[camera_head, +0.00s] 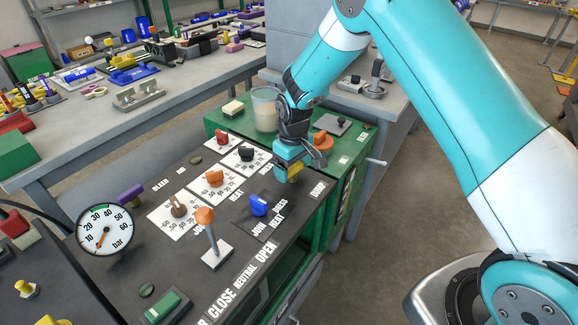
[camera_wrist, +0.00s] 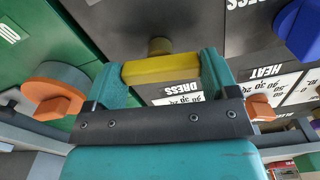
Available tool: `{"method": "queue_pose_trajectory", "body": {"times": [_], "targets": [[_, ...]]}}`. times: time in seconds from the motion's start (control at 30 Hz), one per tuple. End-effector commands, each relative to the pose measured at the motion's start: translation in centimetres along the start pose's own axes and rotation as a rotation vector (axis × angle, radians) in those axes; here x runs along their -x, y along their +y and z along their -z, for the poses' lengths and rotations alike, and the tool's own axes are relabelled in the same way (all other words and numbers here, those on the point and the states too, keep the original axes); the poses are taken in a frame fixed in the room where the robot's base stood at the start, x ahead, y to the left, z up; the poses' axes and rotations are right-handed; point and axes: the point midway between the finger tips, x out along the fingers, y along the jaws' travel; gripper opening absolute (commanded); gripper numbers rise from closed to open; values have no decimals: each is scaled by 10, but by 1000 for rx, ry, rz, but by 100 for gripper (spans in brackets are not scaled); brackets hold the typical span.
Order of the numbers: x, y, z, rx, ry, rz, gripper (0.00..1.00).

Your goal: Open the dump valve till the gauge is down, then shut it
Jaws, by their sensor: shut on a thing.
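My gripper (camera_head: 290,168) is at the far right corner of the dark control panel. Its jaws are shut on a yellow handle (camera_head: 296,172), next to a label that seems to read DUMP. In the wrist view, the yellow handle (camera_wrist: 160,69) lies crosswise between the two teal fingers, with a round brownish part (camera_wrist: 160,46) just beyond it. How far the valve is turned I cannot tell. The round white pressure gauge (camera_head: 104,230), marked in bar, stands at the panel's left. Its orange needle points down and left, below the 10 mark, near the low end.
An orange-topped lever (camera_head: 207,225) stands upright on the panel near the CLOSE, NEUTRAL, OPEN labels. A blue knob (camera_head: 259,205) sits left of my gripper. An orange knob (camera_head: 322,141) and a clear container (camera_head: 265,110) stand on the green cart behind it.

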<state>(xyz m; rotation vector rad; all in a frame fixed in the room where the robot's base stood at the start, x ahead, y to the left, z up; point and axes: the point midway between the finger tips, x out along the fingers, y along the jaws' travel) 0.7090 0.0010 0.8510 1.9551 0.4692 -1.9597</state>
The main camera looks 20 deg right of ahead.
Motion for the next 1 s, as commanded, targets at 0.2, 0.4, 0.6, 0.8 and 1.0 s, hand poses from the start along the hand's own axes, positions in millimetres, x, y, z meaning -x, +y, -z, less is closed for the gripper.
{"method": "queue_pose_trajectory", "body": {"times": [0.2,0.4,0.6,0.8,1.0], "targets": [[3,-2,5,115,16,1,56],[3,-3,6,164,16,0,56],[3,-3,6,180,16,0,56],[4,-3,6,181,16,0,56],[3,-3,5,178,14,0,100]]}}
